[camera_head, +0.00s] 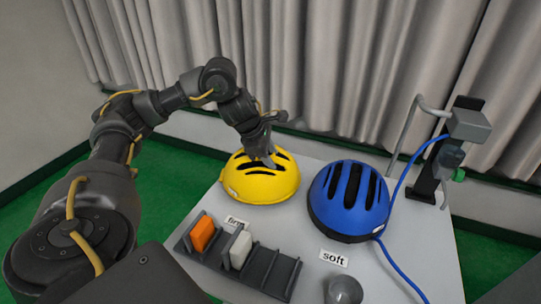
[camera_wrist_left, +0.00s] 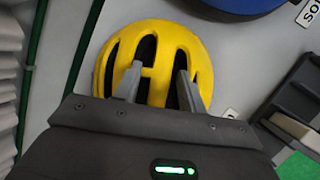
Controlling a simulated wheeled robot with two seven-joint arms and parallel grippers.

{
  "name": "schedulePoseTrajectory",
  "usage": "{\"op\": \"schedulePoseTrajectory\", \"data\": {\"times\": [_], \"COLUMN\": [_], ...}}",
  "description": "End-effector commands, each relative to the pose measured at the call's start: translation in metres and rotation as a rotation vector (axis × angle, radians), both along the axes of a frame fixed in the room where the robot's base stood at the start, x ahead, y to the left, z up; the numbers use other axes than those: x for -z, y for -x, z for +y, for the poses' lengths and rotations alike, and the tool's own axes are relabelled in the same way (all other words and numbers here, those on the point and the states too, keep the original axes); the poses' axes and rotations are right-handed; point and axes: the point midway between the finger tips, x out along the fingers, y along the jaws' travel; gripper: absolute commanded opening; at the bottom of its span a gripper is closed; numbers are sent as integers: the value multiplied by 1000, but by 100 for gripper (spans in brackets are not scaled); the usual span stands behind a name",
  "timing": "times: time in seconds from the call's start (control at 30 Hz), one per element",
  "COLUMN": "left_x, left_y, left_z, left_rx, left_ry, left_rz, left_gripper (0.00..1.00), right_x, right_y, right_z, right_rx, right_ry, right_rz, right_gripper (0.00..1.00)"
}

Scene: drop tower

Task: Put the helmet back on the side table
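A yellow helmet (camera_head: 262,181) sits on the light grey table (camera_head: 395,262), near its far left side. It also fills the upper middle of the left wrist view (camera_wrist_left: 105,70). A blue helmet (camera_head: 345,205) sits to its right, and its edge shows at the top of the left wrist view (camera_wrist_left: 238,4). My left gripper (camera_head: 268,160) points down at the top of the yellow helmet. In the left wrist view its two fingers (camera_wrist_left: 160,82) stand apart over the vents, with a yellow rib between them. I cannot tell whether the fingertips touch the helmet. My right gripper is out of view.
A dark slotted rack (camera_head: 262,265) holds an orange block (camera_head: 202,233) and a white block (camera_head: 241,249). Labels "firm" (camera_head: 236,222) and "soft" (camera_head: 333,258) lie on the table. A stand (camera_head: 437,170) with a blue cable (camera_head: 398,272) is at the right.

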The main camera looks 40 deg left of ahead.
Motion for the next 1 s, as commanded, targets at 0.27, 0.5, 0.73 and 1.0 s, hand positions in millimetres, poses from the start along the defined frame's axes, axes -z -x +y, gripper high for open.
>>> {"op": "schedulePoseTrajectory", "data": {"times": [0.27,0.5,0.73,1.0], "left_x": [-13,-59,-96,-108], "left_y": [3,23,41,49], "left_z": [2,11,19,22], "left_rx": [0,-2,0,0], "left_ry": [-1,-2,-1,0], "left_rz": [-4,-7,-4,-1], "left_gripper": [44,44,44,44], "right_x": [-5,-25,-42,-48], "right_y": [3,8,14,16], "right_z": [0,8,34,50], "right_rx": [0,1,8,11], "right_ry": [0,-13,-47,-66], "right_rz": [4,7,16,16], "right_gripper": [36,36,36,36]}}
